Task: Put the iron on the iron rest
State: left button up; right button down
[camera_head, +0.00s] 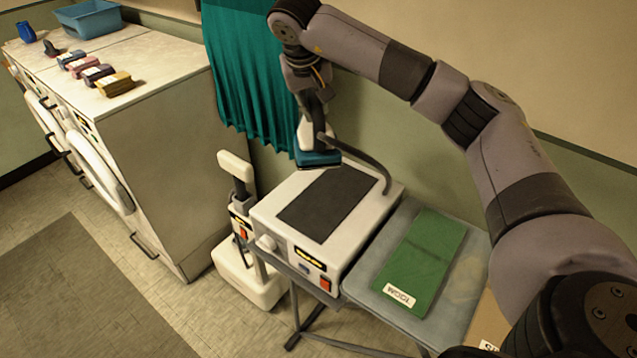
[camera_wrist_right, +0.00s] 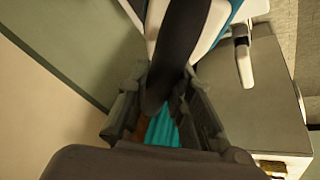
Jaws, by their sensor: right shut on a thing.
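The iron (camera_head: 320,158), teal and white with a dark cord, hangs from my right gripper (camera_head: 318,122) in the head view. My right gripper is shut on it. The iron is above the far left part of the iron rest, a dark flat pad (camera_head: 327,204) on top of a white station (camera_head: 375,215). It looks apart from the pad, though the exact gap is hard to judge. In the right wrist view the fingers (camera_wrist_right: 165,115) close around a dark handle part, with the iron's white and teal body (camera_wrist_right: 212,25) beyond. My left gripper is not in view.
An ironing board (camera_head: 385,285) with a folded green cloth (camera_head: 425,260) lies right of the station. A white upright device (camera_head: 240,270) stands left of it. A teal curtain (camera_head: 240,70) hangs behind. White machines (camera_head: 165,140) at left carry several small packs and a blue bin (camera_head: 90,20).

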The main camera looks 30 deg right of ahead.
jog(key=shift+w+r, duration=0.1)
jog(key=f, duration=0.2)
jog(key=f+p, duration=0.1)
jog(key=f, duration=0.1)
jog(key=f+p, duration=0.1)
jog(key=f, duration=0.1)
jog(key=shift+s+d, duration=0.1)
jog(key=shift+s, duration=0.3)
notch_tip(320, 180, down, 13)
jog(key=p, duration=0.4)
jog(key=shift+w, duration=0.25)
jog(key=shift+f, duration=0.15)
jog(key=shift+f, duration=0.1)
jog(key=c, duration=1.4)
grip_release()
jog(key=shift+s, duration=0.2)
jog(key=shift+c, duration=0.2)
